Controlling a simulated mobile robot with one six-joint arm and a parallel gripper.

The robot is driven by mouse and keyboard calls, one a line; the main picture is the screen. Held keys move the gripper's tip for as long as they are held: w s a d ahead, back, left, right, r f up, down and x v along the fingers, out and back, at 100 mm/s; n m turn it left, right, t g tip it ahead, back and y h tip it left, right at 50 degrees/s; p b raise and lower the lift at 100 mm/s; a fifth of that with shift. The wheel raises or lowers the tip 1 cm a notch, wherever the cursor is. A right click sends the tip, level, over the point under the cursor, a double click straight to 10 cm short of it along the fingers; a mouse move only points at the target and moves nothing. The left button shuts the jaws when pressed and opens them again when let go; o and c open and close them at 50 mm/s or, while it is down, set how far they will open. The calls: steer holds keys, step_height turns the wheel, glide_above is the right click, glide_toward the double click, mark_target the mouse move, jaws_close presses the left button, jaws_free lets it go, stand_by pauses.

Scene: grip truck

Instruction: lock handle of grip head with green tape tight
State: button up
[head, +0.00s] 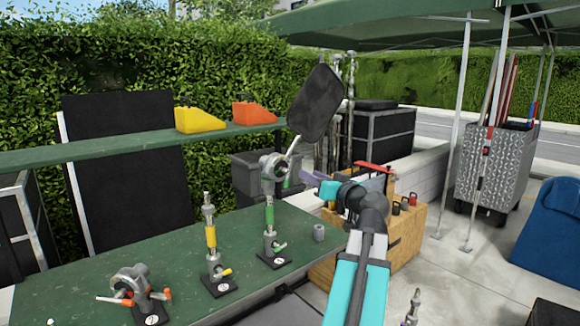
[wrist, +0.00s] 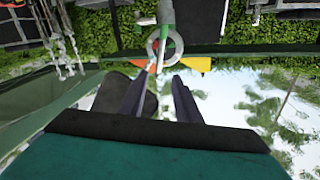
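The grip head (head: 273,166) is a grey round clamp on top of a post with green tape (head: 269,216), standing on the green table. A pale bar runs up from it to a black panel (head: 316,103). A small green mark (head: 287,183) shows beside the head. My gripper (head: 306,176) is just right of the grip head. In the wrist view, the picture is upside down and my gripper (wrist: 158,78) has its two purple fingers apart, with nothing seen held. The grip head's ring (wrist: 165,46) lies just beyond the fingertips. I cannot tell whether they touch the handle.
On the green table (head: 90,250) are a yellow-taped stand (head: 211,240) and an orange-handled grip head (head: 133,287). A grey cylinder (head: 319,232) stands near the right edge. A shelf behind holds yellow (head: 198,120) and orange (head: 254,113) wedges. A wooden crate (head: 398,240) is at right.

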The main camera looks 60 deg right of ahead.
mark_target(291, 166)
steer(key=shift+w+d, duration=0.1)
steer(key=shift+d, duration=0.05)
steer(key=p+x, duration=0.4)
steer(key=x, duration=0.9)
steer(key=shift+w+d, duration=0.1)
steer(key=shift+w, duration=0.15)
steer(key=shift+c, duration=0.3)
jaws_close()
steer(key=shift+f, duration=0.1)
